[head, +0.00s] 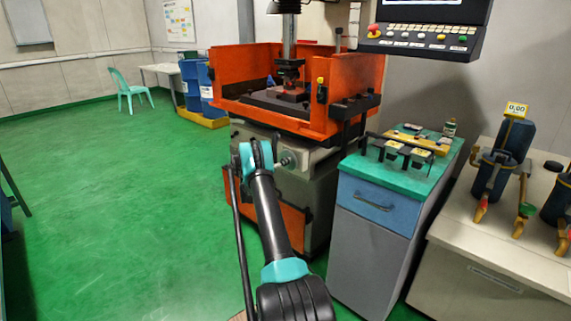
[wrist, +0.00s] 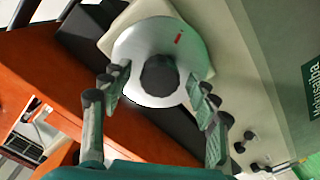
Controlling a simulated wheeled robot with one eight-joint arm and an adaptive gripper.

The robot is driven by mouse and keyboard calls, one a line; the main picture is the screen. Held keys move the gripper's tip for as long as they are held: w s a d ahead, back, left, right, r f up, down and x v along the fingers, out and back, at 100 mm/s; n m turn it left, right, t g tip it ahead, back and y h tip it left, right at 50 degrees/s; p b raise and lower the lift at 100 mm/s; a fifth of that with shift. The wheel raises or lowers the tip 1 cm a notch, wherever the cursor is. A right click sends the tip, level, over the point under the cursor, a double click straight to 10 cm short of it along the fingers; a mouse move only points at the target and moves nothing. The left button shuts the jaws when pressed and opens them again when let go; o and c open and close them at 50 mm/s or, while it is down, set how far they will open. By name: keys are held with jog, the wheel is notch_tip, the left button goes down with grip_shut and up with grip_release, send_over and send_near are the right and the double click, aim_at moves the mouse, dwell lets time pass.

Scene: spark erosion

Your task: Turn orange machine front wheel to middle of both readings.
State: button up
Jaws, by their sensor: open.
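The orange machine (head: 318,118) stands in the middle of the head view. Its front wheel is a round silver disc (wrist: 190,50) in the wrist view, with a dark hub (wrist: 158,76) and a short red mark (wrist: 178,38) near its upper right rim. My gripper (wrist: 158,86) is open in front of the wheel. One finger is left of the hub and one is right of it, with gaps to the hub; I cannot tell whether they touch the disc. In the head view, my arm reaches the machine's front and hides the gripper. No readings are legible on the wheel.
A control panel (head: 425,40) with a screen hangs at upper right. A blue drawer cabinet (head: 375,208) with a green top stands right of the machine. Green floor (head: 100,200) is free at left.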

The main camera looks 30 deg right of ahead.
jog(key=v, duration=1.7)
dwell(0.9)
jog(key=shift+r, duration=0.1)
jog(key=s+a+r+n+g+y, duration=0.1)
jog(key=s+a+r+y, duration=0.2)
jog(key=s, duration=0.4)
jog(key=s+a+r+n+y, duration=0.1)
jog(key=s+a+r+y, duration=0.1)
jog(key=s+r, duration=0.3)
jog(key=s+a+r+n+g+y, duration=0.1)
jog(key=s+a+r+y, duration=0.15)
jog(key=s, duration=0.55)
jog(key=s+a+f+n+y, duration=0.1)
jog(key=s+a+y, duration=0.2)
jog(key=s, duration=0.7)
jog(key=s+a+f+n+y, duration=0.1)
jog(key=s+a+y, duration=0.2)
jog(key=s+a, duration=0.5)
jog(key=s+a+f+n+y, duration=0.1)
jog(key=s+a+y, duration=0.2)
jog(key=s, duration=1)
jog(key=a, duration=0.3)
jog(key=shift+s+a+f, duration=0.25)
jog(key=shift+s+f, duration=0.05)
jog(key=shift+s, duration=0.1)
jog(key=shift+y, duration=0.25)
jog(key=shift+c, duration=0.4)
